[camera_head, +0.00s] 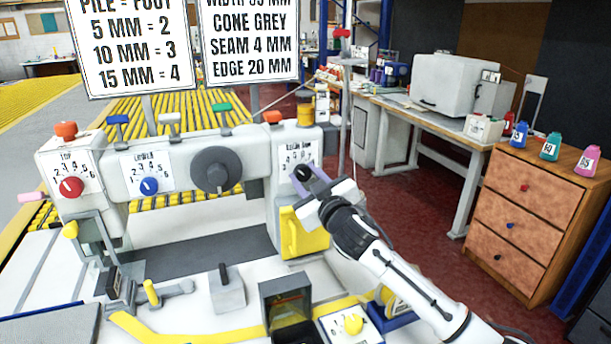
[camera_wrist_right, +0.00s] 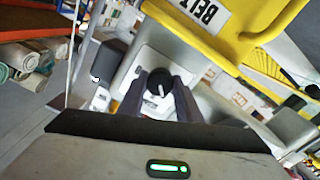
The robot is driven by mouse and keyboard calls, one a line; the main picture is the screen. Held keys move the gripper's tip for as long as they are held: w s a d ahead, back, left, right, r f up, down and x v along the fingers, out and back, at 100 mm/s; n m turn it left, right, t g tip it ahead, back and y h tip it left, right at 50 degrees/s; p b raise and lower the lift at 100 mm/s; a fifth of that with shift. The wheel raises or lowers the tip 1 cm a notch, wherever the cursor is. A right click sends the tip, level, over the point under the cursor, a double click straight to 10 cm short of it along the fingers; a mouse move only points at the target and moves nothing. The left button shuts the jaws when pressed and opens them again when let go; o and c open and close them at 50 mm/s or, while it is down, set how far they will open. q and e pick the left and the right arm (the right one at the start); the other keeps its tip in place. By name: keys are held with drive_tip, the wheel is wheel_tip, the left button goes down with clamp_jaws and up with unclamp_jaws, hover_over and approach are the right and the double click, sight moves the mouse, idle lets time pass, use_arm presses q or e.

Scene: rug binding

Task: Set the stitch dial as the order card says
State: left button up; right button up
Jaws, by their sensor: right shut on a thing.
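The sewing machine (camera_head: 178,155) carries several dials: a red one (camera_head: 71,187), a blue one (camera_head: 149,186) and a black one (camera_head: 302,172) at its right end. The label over the black dial is too small to read surely. My right gripper (camera_head: 308,180) is at the black dial and shut on it; its fingers hide part of the scale. In the wrist view the black dial (camera_wrist_right: 158,88) sits between the two fingers. The order card (camera_head: 248,42) reads cone grey, seam 4 mm, edge 20 mm; its top line is cut off. My left gripper is out of view.
A chart (camera_head: 130,48) matches pile to foot. Coloured levers stand on the machine's top. A yellow guard (camera_head: 303,236) is below the black dial. A drawer cabinet (camera_head: 528,215) with bottles stands right.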

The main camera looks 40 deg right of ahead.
drive_tip(key=shift+f, duration=0.1)
drive_tip(key=o, duration=1)
drive_tip(key=shift+o, duration=0.2)
drive_tip(key=shift+s, duration=0.15)
drive_tip(key=b+v, duration=0.1)
drive_tip(key=v, duration=0.9)
drive_tip(key=shift+a, duration=0.1)
